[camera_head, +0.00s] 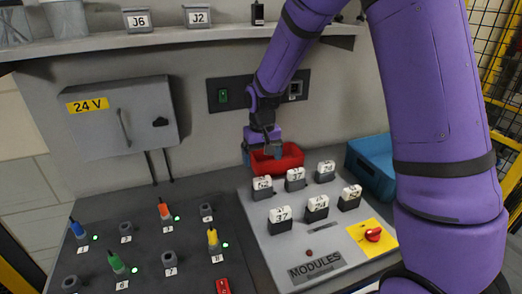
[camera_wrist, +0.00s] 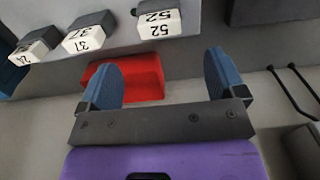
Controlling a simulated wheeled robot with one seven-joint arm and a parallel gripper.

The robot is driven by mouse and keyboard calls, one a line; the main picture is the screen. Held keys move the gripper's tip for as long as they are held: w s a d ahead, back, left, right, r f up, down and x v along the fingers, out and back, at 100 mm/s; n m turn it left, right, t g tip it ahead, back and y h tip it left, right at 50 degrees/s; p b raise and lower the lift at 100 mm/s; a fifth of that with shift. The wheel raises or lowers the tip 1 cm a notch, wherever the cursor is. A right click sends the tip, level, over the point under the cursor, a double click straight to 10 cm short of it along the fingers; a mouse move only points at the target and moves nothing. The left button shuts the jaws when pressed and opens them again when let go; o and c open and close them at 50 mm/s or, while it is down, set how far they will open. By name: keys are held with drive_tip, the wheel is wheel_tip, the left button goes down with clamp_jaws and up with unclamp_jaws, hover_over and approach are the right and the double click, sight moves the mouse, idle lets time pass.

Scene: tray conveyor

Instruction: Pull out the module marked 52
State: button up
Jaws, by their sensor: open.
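The module marked 52 (camera_wrist: 158,24) shows in the wrist view as a dark block with a white label face, just beyond the gap between my fingers. In the head view it appears to be the back-left module (camera_head: 262,185), its label hard to read there. It sits on the grey modules panel (camera_head: 306,235). My gripper (camera_head: 262,155) is open and empty, above the red bin behind the back row. In the wrist view my blue fingers (camera_wrist: 163,82) stand wide apart, with the red bin (camera_wrist: 143,82) showing between them. They appear clear of the module.
A module marked 37 (camera_wrist: 84,39) stands beside 52, and another (camera_wrist: 30,48) beyond it. A front row includes another 37 (camera_head: 280,219). A blue bin (camera_head: 372,172) is at right, a red knob (camera_head: 373,235) at front right. A shelf (camera_head: 170,38) runs above.

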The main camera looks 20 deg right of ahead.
sight(262, 178)
wheel_tip(262, 178, down, 9)
drive_tip(key=shift+f, duration=0.2)
idle(0.3)
drive_tip(key=c, duration=1)
drive_tip(key=shift+r, duration=2.7)
drive_tip(key=shift+r, duration=1.95)
